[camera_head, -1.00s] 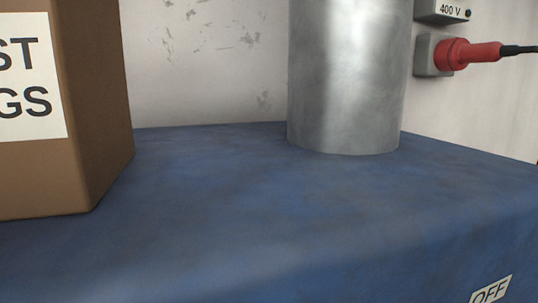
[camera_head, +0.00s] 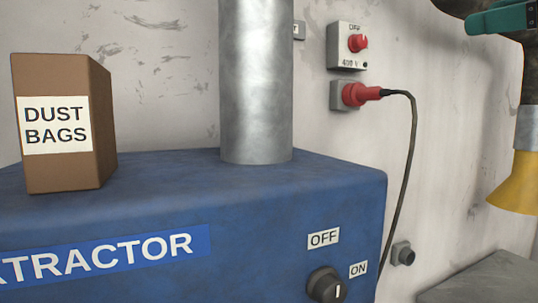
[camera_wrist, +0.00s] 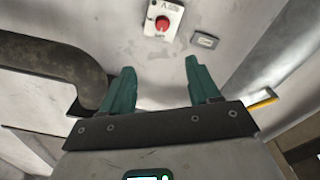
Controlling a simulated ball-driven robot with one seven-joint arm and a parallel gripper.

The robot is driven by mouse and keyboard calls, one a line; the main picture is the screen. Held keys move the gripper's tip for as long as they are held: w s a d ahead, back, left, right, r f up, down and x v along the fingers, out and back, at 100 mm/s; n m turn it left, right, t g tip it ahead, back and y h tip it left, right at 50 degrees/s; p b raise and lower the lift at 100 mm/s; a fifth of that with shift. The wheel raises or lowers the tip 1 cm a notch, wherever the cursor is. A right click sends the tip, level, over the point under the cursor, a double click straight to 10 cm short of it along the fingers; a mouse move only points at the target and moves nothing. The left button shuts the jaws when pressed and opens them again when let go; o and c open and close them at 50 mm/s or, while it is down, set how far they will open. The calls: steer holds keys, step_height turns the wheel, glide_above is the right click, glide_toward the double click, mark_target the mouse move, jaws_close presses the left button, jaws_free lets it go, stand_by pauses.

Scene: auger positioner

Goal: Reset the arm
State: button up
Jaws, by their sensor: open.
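My gripper (camera_wrist: 165,85) is in the wrist view, its two green fingers spread apart with nothing between them. Past the fingertips are a pale wall and a small switch box with a red knob (camera_wrist: 162,23).
A blue extractor cabinet (camera_head: 180,215) carries a dust bags box (camera_head: 98,115) and a metal duct (camera_head: 255,80). A red plug (camera_head: 360,94) with a hanging cable is on the wall. A yellow hood (camera_head: 517,185) hangs at right. A dark pipe (camera_wrist: 60,58) curves left of my gripper.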

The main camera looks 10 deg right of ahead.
steer(key=w+f+m+g+h, duration=0.15)
steer(key=w+f, duration=0.35)
steer(key=f, duration=0.7)
steer(key=w+f+m+g, duration=0.2)
steer(key=w+f+m, duration=0.15)
steer(key=f, duration=0.95)
steer(key=a+f+m+g, duration=0.1)
steer(key=a+f+g, duration=0.1)
steer(key=f, duration=0.9)
steer(key=a+f+m+g, duration=0.1)
steer(key=a+f, duration=0.1)
steer(key=f, duration=0.9)
steer(key=s+a+f+g, duration=0.2)
steer(key=s+f, duration=0.1)
steer(key=f, duration=0.4)
steer(key=s+a+f+g, duration=0.2)
steer(key=s+f, duration=0.2)
steer(key=f, duration=0.3)
steer(key=s+a+f+g+h, duration=0.1)
steer(key=s+a+f+g, duration=0.1)
steer(key=s+f, duration=0.8)
steer(key=s+a+f+m+g+h, duration=0.1)
steer(key=s+f+g, duration=0.3)
steer(key=s+f, duration=0.5)
steer(key=s+a, duration=0.1)
steer(key=s, duration=0.6)
steer(key=shift+s+a+f+g, duration=0.15)
steer(key=shift+f+g, duration=0.2)
